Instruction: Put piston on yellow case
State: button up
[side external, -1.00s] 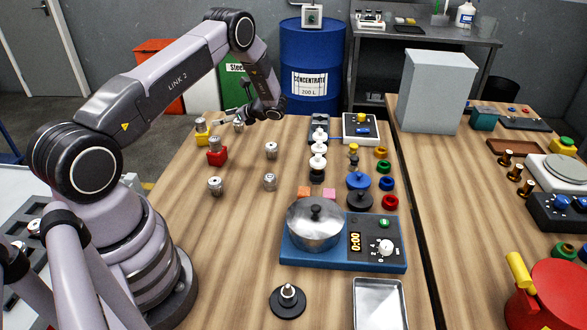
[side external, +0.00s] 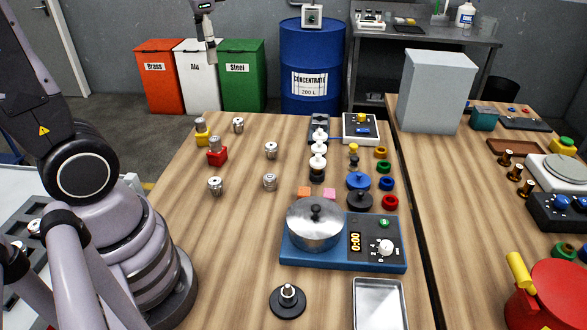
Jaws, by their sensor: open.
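The yellow case (side external: 202,139) stands at the far left of the wooden table with a silver piston (side external: 201,125) sitting upright on it. A red case (side external: 217,158) just in front also carries a silver piston (side external: 214,143). Loose silver pistons stand on the table: one beside the yellow case (side external: 238,125), and others nearer, at the middle (side external: 271,150), front left (side external: 215,186) and front right (side external: 270,182). My gripper (side external: 211,55) is open and empty, high above and behind the cases, well clear of them.
A blue hotplate (side external: 345,255) with a steel pot (side external: 315,225) stands at the front right. Black and white pieces (side external: 318,150) and coloured rings (side external: 386,184) line the table's right side. Brass, Alu and Steel bins (side external: 243,75) and a blue drum (side external: 312,60) stand behind.

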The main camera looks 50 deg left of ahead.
jog(key=s+d+n+t+h, duration=0.2)
jog(key=s+d+t+h, duration=0.1)
jog(key=s+d, duration=0.5)
jog(key=shift+s+d+r+t+h, duration=0.15)
jog(key=shift+s+r+t+h, duration=0.2)
jog(key=shift+s+t, duration=0.45)
